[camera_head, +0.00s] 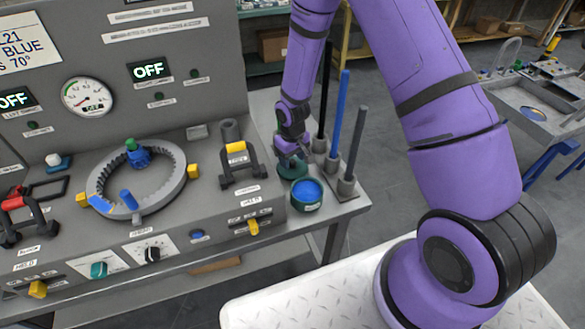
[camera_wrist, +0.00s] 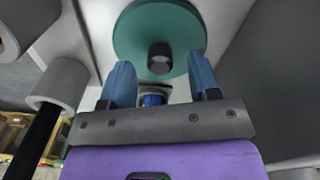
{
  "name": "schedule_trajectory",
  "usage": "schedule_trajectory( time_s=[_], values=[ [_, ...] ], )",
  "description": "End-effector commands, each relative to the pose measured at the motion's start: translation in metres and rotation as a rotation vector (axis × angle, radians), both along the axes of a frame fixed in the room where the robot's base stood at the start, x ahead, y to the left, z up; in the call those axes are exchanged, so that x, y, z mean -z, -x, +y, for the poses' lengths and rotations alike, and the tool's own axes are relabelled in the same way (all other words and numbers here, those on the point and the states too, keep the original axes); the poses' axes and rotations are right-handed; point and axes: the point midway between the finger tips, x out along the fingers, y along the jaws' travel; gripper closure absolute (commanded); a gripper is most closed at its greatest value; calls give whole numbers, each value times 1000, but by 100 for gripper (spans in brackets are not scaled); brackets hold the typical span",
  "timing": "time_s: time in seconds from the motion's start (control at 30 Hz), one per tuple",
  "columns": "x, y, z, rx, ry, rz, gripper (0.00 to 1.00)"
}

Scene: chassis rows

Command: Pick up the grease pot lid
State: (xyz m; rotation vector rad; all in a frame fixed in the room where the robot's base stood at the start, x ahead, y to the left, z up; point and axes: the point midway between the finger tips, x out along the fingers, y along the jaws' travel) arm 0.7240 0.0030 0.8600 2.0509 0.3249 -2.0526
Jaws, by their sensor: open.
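The grease pot lid is a teal disc (camera_wrist: 150,25) with a short black knob (camera_wrist: 160,57) in the wrist view. It also shows in the head view as a dark green round shape (camera_head: 291,172), partly hidden under my gripper (camera_head: 290,152). The open grease pot (camera_head: 306,195), teal with blue grease inside, stands just in front of the lid. My gripper is open, its blue fingers pointing at the lid; in the wrist view the fingertips (camera_wrist: 161,60) appear on either side of the knob. I cannot tell whether they touch it.
Black, blue and grey upright rods (camera_head: 336,110) in grey sockets stand close right of my gripper. The control panel with a grey ring (camera_head: 177,190) and a black handle with a yellow grip (camera_head: 238,165) lies to the left. The bench edge is near the pot.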

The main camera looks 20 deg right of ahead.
Motion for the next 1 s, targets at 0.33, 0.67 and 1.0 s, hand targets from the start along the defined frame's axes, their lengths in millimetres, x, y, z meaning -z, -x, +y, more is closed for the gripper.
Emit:
schedule_trajectory(
  time_s=[0.33, 0.67, 1.0],
  values=[
    [19, -1, 0, 0, 0, -1, 44],
    [19, 0, 0, 0, 0, -1, 94],
    [17, -1, 0, 0, 0, -1, 98]
  ],
)
